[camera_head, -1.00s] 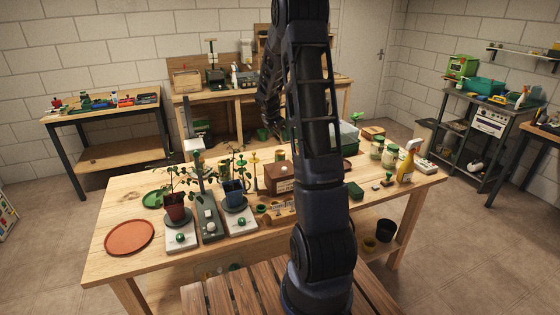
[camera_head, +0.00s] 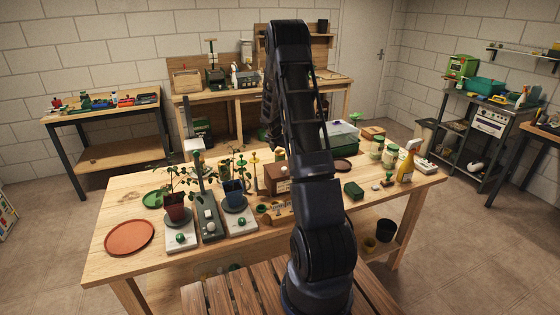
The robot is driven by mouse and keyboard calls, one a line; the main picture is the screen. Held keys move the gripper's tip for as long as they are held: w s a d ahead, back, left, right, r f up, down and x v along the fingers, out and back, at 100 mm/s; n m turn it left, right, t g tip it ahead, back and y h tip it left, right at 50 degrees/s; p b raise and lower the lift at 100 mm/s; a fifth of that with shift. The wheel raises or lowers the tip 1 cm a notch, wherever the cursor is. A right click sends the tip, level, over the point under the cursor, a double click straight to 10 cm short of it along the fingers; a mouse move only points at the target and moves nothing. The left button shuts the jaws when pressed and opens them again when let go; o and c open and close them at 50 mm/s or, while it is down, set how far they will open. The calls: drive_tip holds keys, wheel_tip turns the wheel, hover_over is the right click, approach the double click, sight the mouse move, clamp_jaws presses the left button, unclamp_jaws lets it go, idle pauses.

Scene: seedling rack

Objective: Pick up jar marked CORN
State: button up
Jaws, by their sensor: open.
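Several jars with pale lids stand together at the right rear of the wooden table: one in front at left (camera_head: 376,149), one in front at right (camera_head: 389,158), and one behind (camera_head: 394,146). Their labels are too small to read, so I cannot tell which is marked CORN. My arm rises through the middle of the view and folds over away from the camera. My gripper is hidden behind my own arm links, so its place relative to the jars does not show.
A yellow spray bottle (camera_head: 406,165) stands right of the jars. A green block (camera_head: 353,190) lies in front. Two potted seedlings (camera_head: 175,208) (camera_head: 233,188) stand on the left half of the table.

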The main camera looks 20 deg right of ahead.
sight(281, 157)
drive_tip(key=x, duration=0.2)
drive_tip(key=a+x, duration=0.1)
drive_tip(key=x, duration=0.1)
drive_tip(key=shift+s+d+f, duration=0.1)
drive_tip(key=shift+s+f, duration=0.05)
drive_tip(key=shift+f, duration=0.2)
drive_tip(key=shift+d+f, duration=0.15)
drive_tip(key=shift+f, duration=0.25)
drive_tip(key=shift+c, duration=0.2)
drive_tip(key=c, duration=1.1)
